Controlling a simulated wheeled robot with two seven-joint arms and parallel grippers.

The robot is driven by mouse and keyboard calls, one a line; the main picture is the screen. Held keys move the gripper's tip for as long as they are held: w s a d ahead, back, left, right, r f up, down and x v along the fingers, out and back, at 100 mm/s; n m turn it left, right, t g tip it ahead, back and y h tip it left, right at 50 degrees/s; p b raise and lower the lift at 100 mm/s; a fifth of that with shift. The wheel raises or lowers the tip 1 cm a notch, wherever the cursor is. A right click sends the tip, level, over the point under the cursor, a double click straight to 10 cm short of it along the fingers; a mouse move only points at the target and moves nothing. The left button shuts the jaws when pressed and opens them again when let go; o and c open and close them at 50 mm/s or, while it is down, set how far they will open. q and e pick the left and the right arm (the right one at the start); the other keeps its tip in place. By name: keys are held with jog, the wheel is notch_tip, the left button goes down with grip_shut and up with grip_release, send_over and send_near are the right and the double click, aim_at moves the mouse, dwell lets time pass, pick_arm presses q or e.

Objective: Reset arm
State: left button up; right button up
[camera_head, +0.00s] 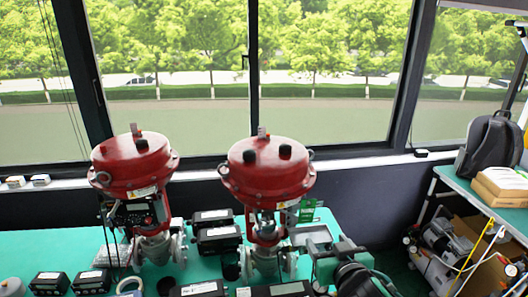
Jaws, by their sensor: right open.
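Two red valve actuators stand upright on the green table, one at the left (134,165) and one in the middle (267,172), each on a grey valve body. A black positioner (137,213) is mounted on the front of the left valve. My right gripper (362,278) shows as dark parts at the bottom edge, right of the middle valve, beside a grey-green boxy device (335,258). It is open; its fingertips are hard to make out, and I see nothing held. My left gripper is not in view.
Several black boxes, including one (218,238) between the valves, lie on the table (340,226). A white ring (130,285) lies front left. A side table at right holds a backpack (492,145) and cardboard box (503,186). Windows line the back.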

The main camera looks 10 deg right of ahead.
jog(key=s+d+f+n+g, duration=0.25)
jog(key=s+f+g, duration=0.85)
jog(key=s+f, duration=1.45)
notch_tip(320, 180, down, 29)
jog(key=s+g, duration=0.1)
jog(key=g, duration=0.1)
jog(key=s+d+f+b, duration=0.1)
jog(key=s+d+f, duration=0.2)
jog(key=s+f, duration=1.6)
notch_tip(320, 180, down, 2)
jog(key=shift+s+d+f+g, duration=0.1)
jog(key=shift+s+d+g, duration=0.1)
jog(key=shift+g, duration=0.2)
jog(key=shift+m, duration=0.25)
